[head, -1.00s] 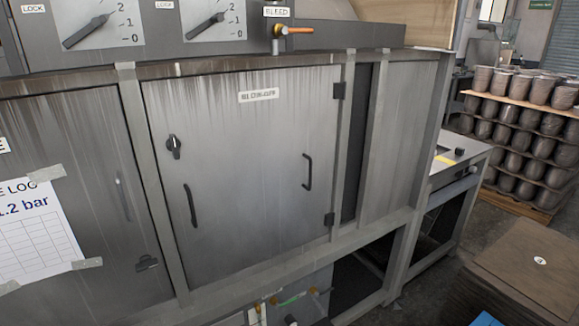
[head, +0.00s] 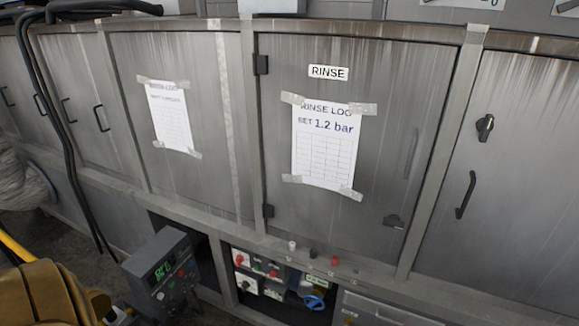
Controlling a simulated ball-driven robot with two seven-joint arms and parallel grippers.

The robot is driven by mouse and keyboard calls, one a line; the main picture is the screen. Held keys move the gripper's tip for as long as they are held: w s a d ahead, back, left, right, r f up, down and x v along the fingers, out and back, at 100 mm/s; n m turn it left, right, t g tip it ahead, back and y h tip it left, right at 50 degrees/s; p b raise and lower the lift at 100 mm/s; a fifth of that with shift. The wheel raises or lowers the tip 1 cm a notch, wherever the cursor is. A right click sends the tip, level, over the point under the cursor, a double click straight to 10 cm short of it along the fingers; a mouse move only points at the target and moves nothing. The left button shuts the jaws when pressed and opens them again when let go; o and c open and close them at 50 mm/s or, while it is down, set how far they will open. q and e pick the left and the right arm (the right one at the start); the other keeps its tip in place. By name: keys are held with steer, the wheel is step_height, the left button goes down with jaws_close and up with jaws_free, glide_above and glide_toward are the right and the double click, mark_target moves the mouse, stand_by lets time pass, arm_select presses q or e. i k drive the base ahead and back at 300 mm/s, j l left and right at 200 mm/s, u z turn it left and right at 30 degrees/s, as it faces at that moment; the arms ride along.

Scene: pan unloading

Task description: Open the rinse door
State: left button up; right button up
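The rinse door (head: 382,80) is a streaked grey metal panel right of the middle, with a white RINSE label (head: 328,72). It looks shut, flush in its frame. Dark hinges (head: 261,65) sit on its left edge. Near its right edge is a pale upright bar or mark (head: 411,152); I cannot tell if it is a handle. A taped RINSE LOG sheet (head: 325,145) reading "SET 1.2 bar" hangs on the door. Neither of my grippers is in view.
Another door with a dark knob (head: 485,127) and handle (head: 466,195) stands at right. A control box (head: 165,275) with a green display stands low at left. Small coloured fittings (head: 312,253) line the sill. Black cables (head: 52,125) hang at left.

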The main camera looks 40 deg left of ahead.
mark_target(350, 124)
steer(key=u, duration=0.9)
